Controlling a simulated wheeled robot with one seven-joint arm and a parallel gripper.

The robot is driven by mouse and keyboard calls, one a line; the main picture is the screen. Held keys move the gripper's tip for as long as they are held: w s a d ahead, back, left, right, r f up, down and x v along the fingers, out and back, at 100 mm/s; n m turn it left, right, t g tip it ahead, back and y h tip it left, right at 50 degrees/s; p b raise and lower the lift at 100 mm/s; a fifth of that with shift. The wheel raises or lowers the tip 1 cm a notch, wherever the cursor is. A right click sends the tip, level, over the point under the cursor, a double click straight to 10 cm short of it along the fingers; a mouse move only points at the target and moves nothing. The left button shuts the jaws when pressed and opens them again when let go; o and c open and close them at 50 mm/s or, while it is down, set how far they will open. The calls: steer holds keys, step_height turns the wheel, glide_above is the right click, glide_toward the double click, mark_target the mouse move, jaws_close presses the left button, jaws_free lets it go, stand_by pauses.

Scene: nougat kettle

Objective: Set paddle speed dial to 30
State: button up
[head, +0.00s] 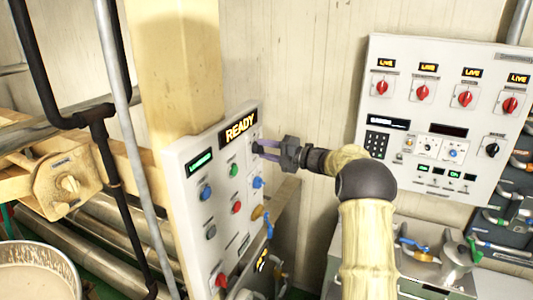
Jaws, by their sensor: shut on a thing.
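A pale control panel (217,215) on a post faces right, with a lit "READY" sign (239,127) at its top. My gripper (259,149), with purple fingers, reaches in from the right to the panel's upper right part, just below the sign. It is shut on a small dial there, mostly hidden between the fingertips. The dial's label, scale and pointer cannot be read, so its setting does not show.
Below are blue, green and red buttons (237,207), a blue knob (257,183) close under the fingers, and a yellow-and-blue handle (262,213). A second panel (395,60) with red knobs hangs at right. A kettle (38,272) stands lower left.

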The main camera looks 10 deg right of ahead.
steer(key=shift+f+m+p, duration=0.1)
steer(key=shift+m+p, duration=1.85)
steer(key=shift+m, duration=4.05)
steer(key=o, duration=1)
steer(key=shift+s+d, duration=0.1)
